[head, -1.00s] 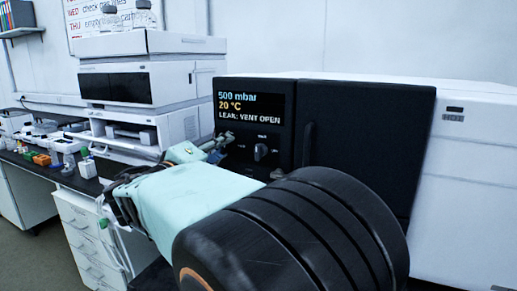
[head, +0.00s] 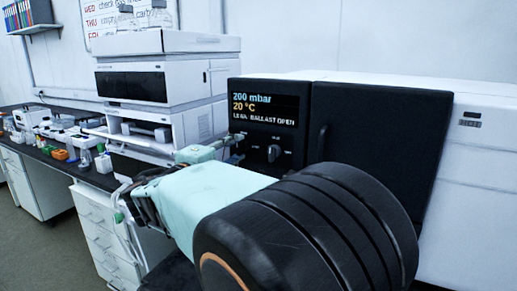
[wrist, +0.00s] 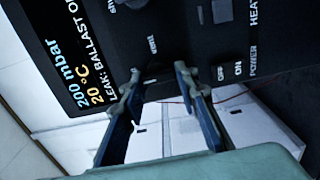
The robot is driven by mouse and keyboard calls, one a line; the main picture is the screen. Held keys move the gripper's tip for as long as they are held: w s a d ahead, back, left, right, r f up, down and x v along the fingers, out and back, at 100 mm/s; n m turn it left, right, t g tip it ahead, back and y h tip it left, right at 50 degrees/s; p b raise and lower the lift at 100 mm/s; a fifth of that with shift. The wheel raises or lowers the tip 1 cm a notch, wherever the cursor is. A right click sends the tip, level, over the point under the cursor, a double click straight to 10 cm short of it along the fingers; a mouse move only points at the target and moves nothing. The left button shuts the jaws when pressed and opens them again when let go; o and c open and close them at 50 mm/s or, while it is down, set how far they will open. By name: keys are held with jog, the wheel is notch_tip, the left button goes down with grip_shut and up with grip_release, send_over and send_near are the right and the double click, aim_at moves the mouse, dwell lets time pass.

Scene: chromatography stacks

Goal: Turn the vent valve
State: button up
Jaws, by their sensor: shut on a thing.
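The black front panel (head: 290,170) of the white oven-like unit carries a lit display (head: 264,109) reading 200 mbar, 20 °C and a leak line ending in BALLAST OPEN. My gripper (head: 238,138) is at the panel just below the display. In the wrist view my gripper (wrist: 158,75) has its two fingers reaching to the panel, shut on the small vent valve (wrist: 151,80), which is mostly hidden between the tips. A larger round knob (head: 273,153) sits right of my gripper, apart from it.
A dark door with a vertical handle (head: 321,143) is right of the controls. The wrist view shows a switch (wrist: 222,11) near POWER and HEAT labels. Stacked white instruments (head: 155,80) stand left of the unit. A bench (head: 90,172) with small bottles extends left.

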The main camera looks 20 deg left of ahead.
jog(key=o, duration=1.1)
jog(key=shift+o, duration=0.2)
jog(key=s+a, duration=0.1)
jog(key=s, duration=1.1)
